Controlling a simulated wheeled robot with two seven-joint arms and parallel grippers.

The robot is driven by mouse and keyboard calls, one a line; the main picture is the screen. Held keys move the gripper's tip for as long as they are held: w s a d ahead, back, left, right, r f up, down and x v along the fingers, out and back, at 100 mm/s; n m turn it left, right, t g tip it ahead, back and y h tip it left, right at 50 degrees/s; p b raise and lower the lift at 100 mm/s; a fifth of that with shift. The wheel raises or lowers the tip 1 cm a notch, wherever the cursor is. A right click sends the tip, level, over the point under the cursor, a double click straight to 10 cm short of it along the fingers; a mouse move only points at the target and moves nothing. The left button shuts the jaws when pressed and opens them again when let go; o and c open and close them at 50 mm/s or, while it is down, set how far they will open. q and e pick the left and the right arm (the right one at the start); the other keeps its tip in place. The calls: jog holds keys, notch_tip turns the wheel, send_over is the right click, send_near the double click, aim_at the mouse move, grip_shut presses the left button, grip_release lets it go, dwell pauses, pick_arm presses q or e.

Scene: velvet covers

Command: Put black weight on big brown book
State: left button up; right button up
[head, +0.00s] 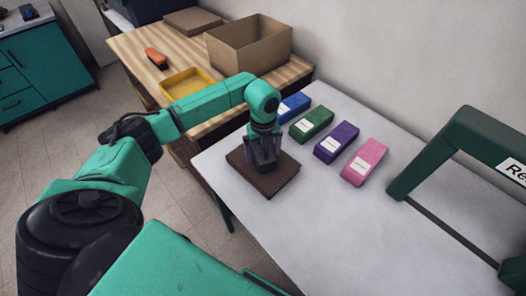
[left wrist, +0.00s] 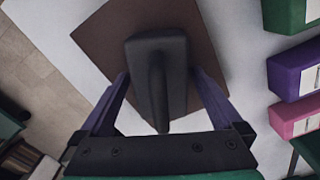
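The black weight (left wrist: 140,62) has a block body with an upright handle on top. It is on the big brown book (head: 280,184), which lies flat near the table's left corner. The book also shows beneath the weight in the left wrist view (left wrist: 205,30). My left gripper (head: 263,160) points down over the book. In the left wrist view its fingers (left wrist: 159,75) are spread to either side of the weight, apart from the handle. The tips are close beside the body, and any contact is hard to tell. My right gripper is not in view.
Blue (head: 292,106), green (head: 312,123), purple (head: 337,141) and pink (head: 364,161) boxes stand in a row right of the book. A green frame (head: 425,155) stands farther right. The wooden table behind holds a cardboard box (head: 235,50) and a yellow tray (head: 165,86). The white table's front (head: 330,235) is clear.

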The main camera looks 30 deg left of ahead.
pick_arm(q)
jog(key=shift+r, duration=0.1)
jog(key=shift+w+r, duration=0.1)
jog(key=shift+r, duration=0.15)
notch_tip(320, 180, up, 11)
jog(key=b, duration=0.3)
jog(key=shift+r, duration=0.3)
jog(key=shift+f, duration=0.1)
